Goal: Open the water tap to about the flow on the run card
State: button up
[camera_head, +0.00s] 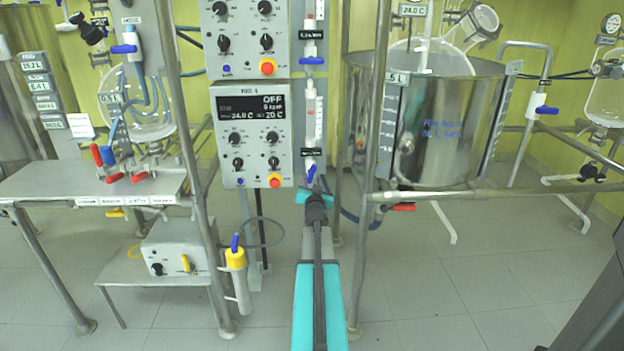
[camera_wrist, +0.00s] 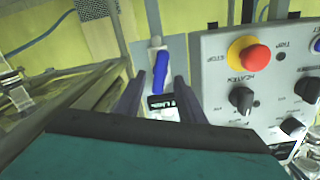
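A small tap with a blue lever (camera_head: 311,174) sits at the foot of the clear flow tube (camera_head: 311,118), right of the control box. Its lever points down at a slight tilt. The tube's scale and any float are too small to read. In the wrist view the blue lever (camera_wrist: 161,72) lies between my gripper's (camera_wrist: 159,80) two dark fingers, which stand apart with a gap on each side. My gripper (camera_head: 316,200) is just below the tap in the head view. A small dark label plate (camera_wrist: 160,101) shows between the fingers. No run card is readable.
The control box (camera_head: 252,135) with knobs and a red stop button (camera_head: 275,181) stands close on the left. A second blue-levered tap (camera_head: 312,61) is above, its lever level. A steel frame post (camera_head: 376,130) and steel vessel (camera_head: 440,130) stand to the right.

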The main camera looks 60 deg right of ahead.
jog(key=p+v, duration=0.1)
jog(key=v, duration=0.9)
jog(key=shift+a, duration=0.25)
jog(key=shift+s, duration=0.1)
dwell(0.7)
